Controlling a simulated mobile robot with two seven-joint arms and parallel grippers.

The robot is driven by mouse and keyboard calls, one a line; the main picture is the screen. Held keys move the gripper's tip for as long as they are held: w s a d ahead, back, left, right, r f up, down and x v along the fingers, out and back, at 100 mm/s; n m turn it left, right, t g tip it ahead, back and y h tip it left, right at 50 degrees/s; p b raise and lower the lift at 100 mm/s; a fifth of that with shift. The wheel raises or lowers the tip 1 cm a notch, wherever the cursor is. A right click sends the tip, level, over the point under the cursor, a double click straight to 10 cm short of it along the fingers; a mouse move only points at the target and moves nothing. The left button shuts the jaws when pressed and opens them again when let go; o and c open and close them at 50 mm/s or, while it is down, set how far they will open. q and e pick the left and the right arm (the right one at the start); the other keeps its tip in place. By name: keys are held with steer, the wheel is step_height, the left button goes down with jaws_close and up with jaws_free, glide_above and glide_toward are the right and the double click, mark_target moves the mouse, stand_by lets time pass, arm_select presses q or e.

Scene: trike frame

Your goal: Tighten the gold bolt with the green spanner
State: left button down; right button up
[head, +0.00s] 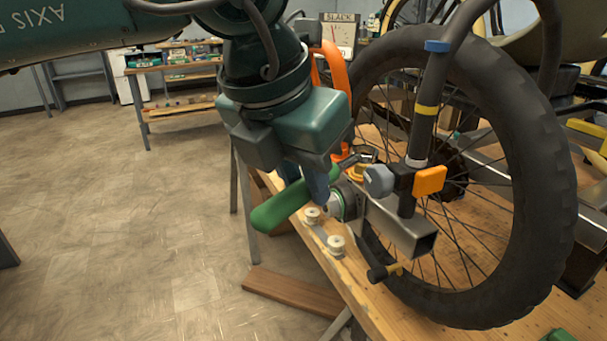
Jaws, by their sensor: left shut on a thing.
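My left gripper (318,185) reaches down from the top at the near edge of the wooden bench, beside the trike frame. It is shut on the green spanner (279,208), whose thick green handle sticks out to the lower left. The spanner's far end lies behind the fingers, by a round grey-green part (348,200) on the end of a square metal tube (400,228). I cannot make out the gold bolt for certain, nor whether the spanner is on it. A gold-yellow ring-like thing (362,172) shows behind the gripper. My right gripper is not in view.
The big black wheel (545,165) stands just right of the gripper. A grey knob (379,180) and orange block (430,180) sit on the clamp before it. An orange tool (335,75) is behind.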

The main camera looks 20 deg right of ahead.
arm_select(q)
steer(key=shift+b, duration=0.8)
stand_by(1.3)
steer(key=shift+f+b, duration=1.1)
stand_by(0.5)
steer(key=c, duration=1.8)
jaws_free()
steer(key=shift+c, duration=0.2)
jaws_close()
steer(key=shift+w+a+m+g+h, duration=0.15)
steer(key=shift+w+a+m+g, duration=0.25)
steer(key=shift+w+m, duration=0.5)
steer(key=shift+w+a+m+g+h, duration=0.2)
steer(key=shift+w+a+m, duration=0.35)
steer(key=shift+w+m, duration=0.35)
